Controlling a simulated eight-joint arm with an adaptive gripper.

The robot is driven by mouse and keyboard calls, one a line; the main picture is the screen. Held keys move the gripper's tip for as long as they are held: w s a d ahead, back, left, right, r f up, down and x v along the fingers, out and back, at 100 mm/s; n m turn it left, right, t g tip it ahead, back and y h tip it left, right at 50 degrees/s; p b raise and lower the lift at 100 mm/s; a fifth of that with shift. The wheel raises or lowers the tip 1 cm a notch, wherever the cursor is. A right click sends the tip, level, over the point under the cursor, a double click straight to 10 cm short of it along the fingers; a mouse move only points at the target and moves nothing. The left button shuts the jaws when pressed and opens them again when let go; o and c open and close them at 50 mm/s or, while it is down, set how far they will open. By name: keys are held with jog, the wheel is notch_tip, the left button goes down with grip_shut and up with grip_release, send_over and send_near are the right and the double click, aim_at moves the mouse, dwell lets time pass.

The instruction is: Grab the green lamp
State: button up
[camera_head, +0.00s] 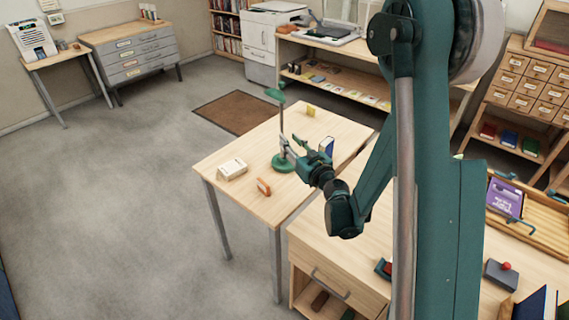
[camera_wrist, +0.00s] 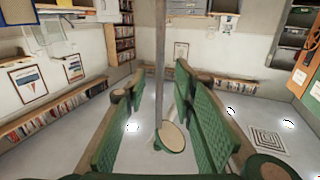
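The green lamp stands upright on the light wooden table, with a round green base (camera_head: 284,163), a thin grey pole (camera_head: 281,122) and a small green head (camera_head: 275,94). My gripper (camera_head: 291,147) is at the lower part of the pole, above the base. In the wrist view, which appears upside down, the pole (camera_wrist: 160,60) stands between my two green fingers. Gaps show on both sides of it, so my gripper is open around the pole. The underside of the lamp head (camera_wrist: 170,138) shows at the pole's end.
On the table (camera_head: 240,200) are a white box (camera_head: 233,169), an orange item (camera_head: 263,187), a yellow block (camera_head: 311,110) and a blue book (camera_head: 327,144) close behind my gripper. A wooden drawer desk (camera_head: 330,255) stands in front. Open floor lies to the left.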

jog(key=shift+x, duration=1)
jog(key=shift+w, duration=0.1)
jog(key=shift+b+x, duration=0.55)
jog(key=shift+x, duration=1.95)
grip_shut()
